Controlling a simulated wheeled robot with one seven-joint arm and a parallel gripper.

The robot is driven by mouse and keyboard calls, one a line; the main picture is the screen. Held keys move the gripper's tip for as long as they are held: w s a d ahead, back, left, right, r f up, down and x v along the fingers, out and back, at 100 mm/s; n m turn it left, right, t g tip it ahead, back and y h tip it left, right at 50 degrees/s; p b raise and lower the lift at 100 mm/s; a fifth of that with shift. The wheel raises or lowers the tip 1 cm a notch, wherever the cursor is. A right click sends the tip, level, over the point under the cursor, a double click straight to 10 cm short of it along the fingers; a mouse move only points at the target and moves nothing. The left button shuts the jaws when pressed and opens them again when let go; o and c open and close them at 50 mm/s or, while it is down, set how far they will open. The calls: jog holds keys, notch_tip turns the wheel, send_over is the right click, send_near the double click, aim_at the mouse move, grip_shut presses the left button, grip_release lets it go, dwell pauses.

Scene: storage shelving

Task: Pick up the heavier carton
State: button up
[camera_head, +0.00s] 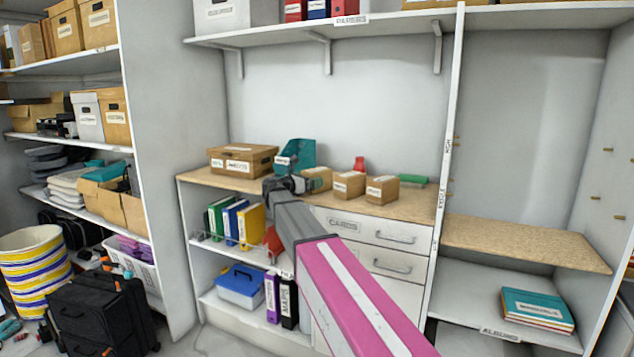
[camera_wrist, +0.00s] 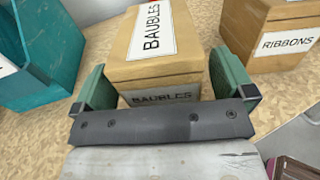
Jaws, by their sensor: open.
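Three small brown cartons stand in a row on the wooden counter: left (camera_head: 318,178), middle (camera_head: 349,185) and right (camera_head: 382,190). My gripper (camera_head: 292,183) is beside the left one. In the wrist view a carton labelled BAUBLES (camera_wrist: 155,68) lies between the open green fingers of my gripper (camera_wrist: 162,80), one on each side, with no clear grip. A carton labelled RIBBONS (camera_wrist: 275,45) stands to its right. The third carton is not in the wrist view. The cartons' weights cannot be seen.
A teal file holder (camera_head: 299,153) stands behind my gripper; it is at left in the wrist view (camera_wrist: 38,60). A larger brown box (camera_head: 242,160) is on the counter's left. A red object (camera_head: 359,164) and green item (camera_head: 412,181) are behind the cartons. Drawers (camera_head: 372,230) are below.

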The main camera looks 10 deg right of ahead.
jog(key=shift+x, duration=1.15)
jog(key=c, duration=1.2)
jog(key=shift+c, duration=0.9)
jog(key=shift+r, duration=0.15)
